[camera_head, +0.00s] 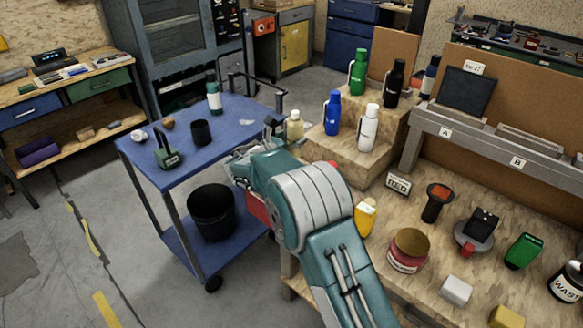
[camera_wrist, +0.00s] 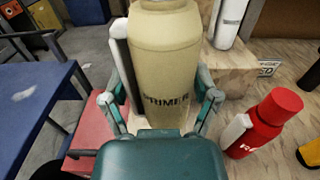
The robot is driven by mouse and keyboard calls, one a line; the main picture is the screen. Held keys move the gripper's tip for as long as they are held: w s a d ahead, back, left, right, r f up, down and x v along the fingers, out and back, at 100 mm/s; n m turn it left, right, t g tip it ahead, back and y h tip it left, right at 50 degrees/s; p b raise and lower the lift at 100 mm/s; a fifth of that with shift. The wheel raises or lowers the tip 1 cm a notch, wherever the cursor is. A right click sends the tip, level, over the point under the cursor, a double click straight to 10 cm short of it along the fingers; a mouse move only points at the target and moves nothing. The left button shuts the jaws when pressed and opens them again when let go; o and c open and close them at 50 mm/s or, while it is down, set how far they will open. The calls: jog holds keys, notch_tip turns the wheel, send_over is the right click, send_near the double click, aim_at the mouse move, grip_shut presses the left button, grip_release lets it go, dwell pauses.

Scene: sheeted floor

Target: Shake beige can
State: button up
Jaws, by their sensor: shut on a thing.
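The beige can (camera_wrist: 165,75) with dark "PRIMER" lettering fills the middle of the wrist view. My gripper (camera_wrist: 160,105) is shut on it, with a finger on each side of the can. In the head view the beige can (camera_head: 295,126) shows small and upright just past the end of my arm, between the blue cart and the wooden workbench. My gripper (camera_head: 270,140) is partly hidden there by my own arm. The can's underside is hidden by my gripper in the wrist view.
A blue cart (camera_head: 185,165) on the left holds several items. Bottles, including a white one (camera_head: 369,128), stand on wooden steps (camera_head: 335,153) to the right. A red bottle (camera_wrist: 265,122) stands beside my gripper. Jars and tools crowd the workbench (camera_head: 345,262). Open floor lies at left.

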aim_at(293, 112)
notch_tip(293, 112, up, 9)
jog(key=shift+a, duration=0.15)
jog(key=shift+w+f, duration=0.1)
jog(key=shift+f, duration=3.95)
